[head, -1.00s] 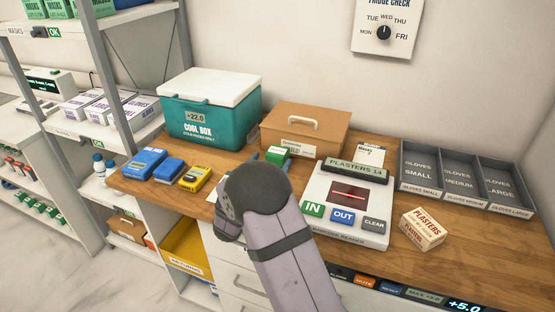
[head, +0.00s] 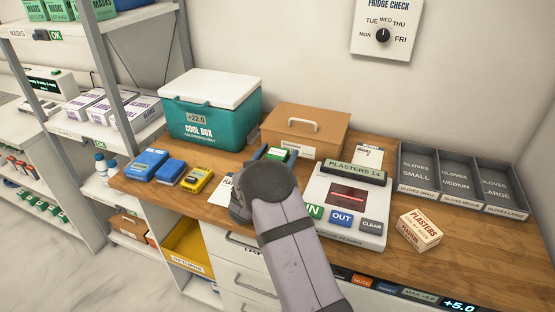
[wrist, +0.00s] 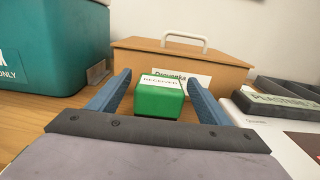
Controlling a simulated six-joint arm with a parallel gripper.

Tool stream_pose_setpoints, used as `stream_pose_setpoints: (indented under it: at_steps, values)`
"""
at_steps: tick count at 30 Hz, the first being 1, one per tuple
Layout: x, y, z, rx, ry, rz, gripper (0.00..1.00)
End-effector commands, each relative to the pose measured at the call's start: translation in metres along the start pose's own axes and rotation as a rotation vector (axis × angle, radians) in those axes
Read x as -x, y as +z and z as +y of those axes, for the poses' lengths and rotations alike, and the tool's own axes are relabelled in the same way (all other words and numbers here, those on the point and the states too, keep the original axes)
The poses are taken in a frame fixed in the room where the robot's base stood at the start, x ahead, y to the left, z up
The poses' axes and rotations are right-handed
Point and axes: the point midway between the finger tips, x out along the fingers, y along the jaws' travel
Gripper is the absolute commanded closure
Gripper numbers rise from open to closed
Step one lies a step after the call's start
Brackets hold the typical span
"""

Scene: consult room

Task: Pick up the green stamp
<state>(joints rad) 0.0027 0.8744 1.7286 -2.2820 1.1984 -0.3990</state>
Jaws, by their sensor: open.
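The green stamp (wrist: 159,98) is a small green block with a white label on top reading "RECEIVED". It stands on the wooden counter in front of the brown box. In the wrist view, my gripper (wrist: 158,84) is open, with one blue finger on each side of the stamp and a gap between each finger and it. In the head view, the stamp (head: 281,153) shows just beyond my wrist, which hides its lower part. A blue finger shows beside it there.
The teal cool box (head: 208,118) stands behind and left. The brown box (head: 305,130) is right behind the stamp. The barcode reader (head: 347,205) is close on the right. Blue and yellow devices (head: 196,180) lie to the left. A plasters box (head: 420,229) and glove trays (head: 466,178) are farther right.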

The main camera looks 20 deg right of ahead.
Motion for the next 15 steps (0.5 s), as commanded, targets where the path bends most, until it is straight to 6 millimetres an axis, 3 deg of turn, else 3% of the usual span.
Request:
stream_pose_setpoints:
  at_steps: [2, 8, 15]
  values:
    - [0.0002, -0.0001, 0.0001, 0.0, 0.0, 0.0, 0.28]
    - [0.0004, 0.0001, 0.0001, 0.0, 0.0, 0.0, 0.75]
    - [0.0004, 0.0009, 0.0003, -0.001, 0.0, -0.001, 0.75]
